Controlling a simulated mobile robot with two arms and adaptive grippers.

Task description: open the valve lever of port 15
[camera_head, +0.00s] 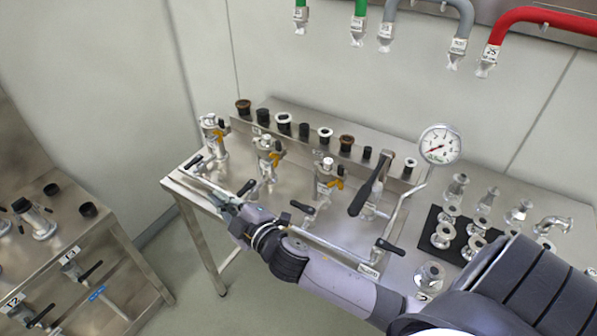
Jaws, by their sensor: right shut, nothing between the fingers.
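My right arm reaches in from the lower right, and its gripper (222,200) is over the front left part of the steel table (283,107). The gripper is shut and empty. Small black-handled levers stand along the table's front pipework: one at the far left (193,162), one beside my gripper (247,187), one in the middle (303,207) and one at the right (390,247). A larger black lever (368,192) stands upright behind them. I cannot read a label 15, so I cannot tell which lever belongs to port 15. My left gripper is not in view.
Valves with yellow handles (268,150) stand behind the levers. A pressure gauge (440,145) rises at the right, near metal fittings on a black mat (428,238). Hoses (541,17) hang above.

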